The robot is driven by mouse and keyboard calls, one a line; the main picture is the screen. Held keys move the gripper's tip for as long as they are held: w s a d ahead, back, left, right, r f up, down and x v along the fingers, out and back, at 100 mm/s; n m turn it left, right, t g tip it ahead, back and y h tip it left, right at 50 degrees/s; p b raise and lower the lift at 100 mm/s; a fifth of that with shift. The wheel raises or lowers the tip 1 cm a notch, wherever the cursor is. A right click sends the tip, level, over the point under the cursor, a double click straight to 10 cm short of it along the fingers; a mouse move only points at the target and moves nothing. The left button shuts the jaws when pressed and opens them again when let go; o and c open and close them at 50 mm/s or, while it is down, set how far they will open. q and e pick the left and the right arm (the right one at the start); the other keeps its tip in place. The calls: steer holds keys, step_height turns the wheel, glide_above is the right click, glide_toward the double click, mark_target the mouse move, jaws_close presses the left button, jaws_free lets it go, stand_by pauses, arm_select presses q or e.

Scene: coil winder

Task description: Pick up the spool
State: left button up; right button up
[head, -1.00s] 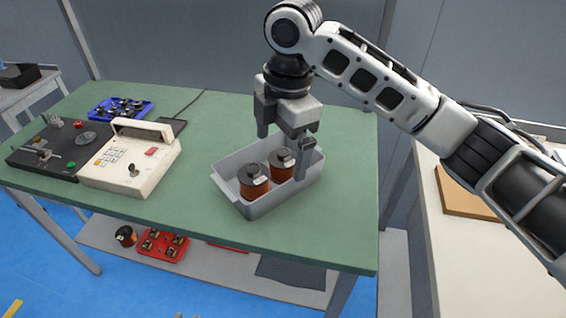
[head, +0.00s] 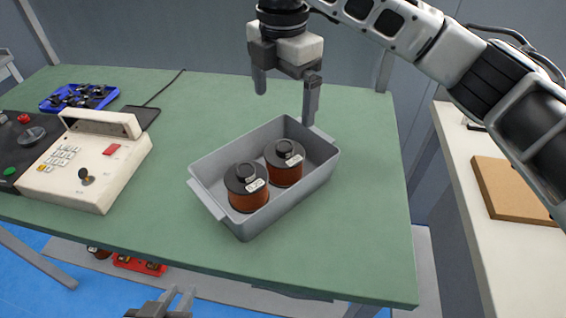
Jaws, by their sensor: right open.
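Two spools with dark tops and copper-coloured windings stand upright in a grey bin on the green table: a nearer left spool (head: 248,196) and a farther right spool (head: 285,170). The bin (head: 222,213) has its rim open upward. My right gripper (head: 285,106) is open and empty, pointing down above and behind the bin's far side, clear of both spools. My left gripper (head: 180,298) shows only partly at the bottom edge, below the table's front edge, with a gap between its fingers and nothing seen between them.
A cream keypad unit (head: 95,170) and a black panel stand at the left. A blue tray (head: 80,97) of dark parts lies behind them. A red tray (head: 138,264) is on the lower shelf. The green table (head: 360,220) is clear right of the bin.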

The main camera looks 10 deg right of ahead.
mark_target(285, 145)
steer(key=f, duration=1.4)
steer(key=shift+s+d+b, duration=0.15)
steer(key=shift+s+b, duration=0.05)
steer(key=shift+b, duration=0.15)
steer(key=shift+r, duration=0.15)
steer(key=c, duration=1.5)
step_height(285, 145, up, 10)
steer(key=shift+r+p, duration=0.1)
steer(key=shift+p, duration=0.25)
